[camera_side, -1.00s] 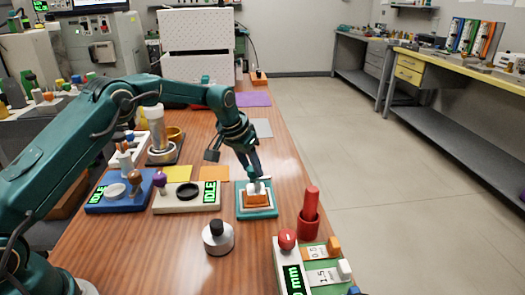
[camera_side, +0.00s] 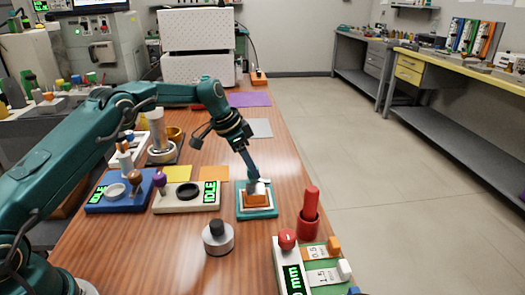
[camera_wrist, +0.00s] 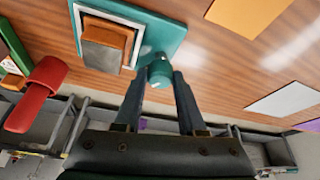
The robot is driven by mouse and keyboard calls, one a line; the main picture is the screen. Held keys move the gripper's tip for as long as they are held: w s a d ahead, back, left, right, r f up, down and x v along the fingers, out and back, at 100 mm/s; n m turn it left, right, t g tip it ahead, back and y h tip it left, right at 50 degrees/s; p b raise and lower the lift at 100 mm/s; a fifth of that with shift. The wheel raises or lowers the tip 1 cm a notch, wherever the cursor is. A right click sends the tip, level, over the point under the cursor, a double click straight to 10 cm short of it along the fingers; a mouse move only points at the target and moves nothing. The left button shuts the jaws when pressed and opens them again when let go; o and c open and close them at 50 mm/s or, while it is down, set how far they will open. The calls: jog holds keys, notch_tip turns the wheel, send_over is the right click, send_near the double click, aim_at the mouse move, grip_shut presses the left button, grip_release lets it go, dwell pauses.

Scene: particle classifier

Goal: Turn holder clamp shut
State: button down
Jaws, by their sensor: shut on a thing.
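The holder has a teal base (camera_side: 258,214) with an orange block (camera_side: 257,201) on a pale plate, and stands on the wooden table. In the wrist view its teal base (camera_wrist: 172,38) and orange block (camera_wrist: 107,33) fill the upper left. The holder clamp shows there as a round teal knob (camera_wrist: 160,73) at the holder's edge. My gripper (camera_wrist: 160,80) is shut on this knob, one finger on each side. In the side view my gripper (camera_side: 256,183) reaches down behind the block, and the knob is mostly hidden there.
A red cylinder (camera_side: 310,205) stands right of the holder, near the table's edge. A grey weight with a black knob (camera_side: 217,238) is in front. A cream IDLE device (camera_side: 187,198) and an orange sheet (camera_side: 214,173) lie to the left. A grey sheet (camera_side: 260,128) lies behind.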

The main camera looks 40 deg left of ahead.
jog(key=shift+w+m+h, duration=0.15)
jog(key=shift+m+h, duration=0.25)
jog(key=shift+m, duration=0.7)
jog(key=shift+m+g, duration=0.3)
jog(key=shift+m, duration=0.2)
jog(key=shift+c, duration=2.4)
grip_release()
jog(key=shift+v, duration=2.6)
jog(key=shift+a, duration=0.1)
jog(key=shift+c, duration=0.3)
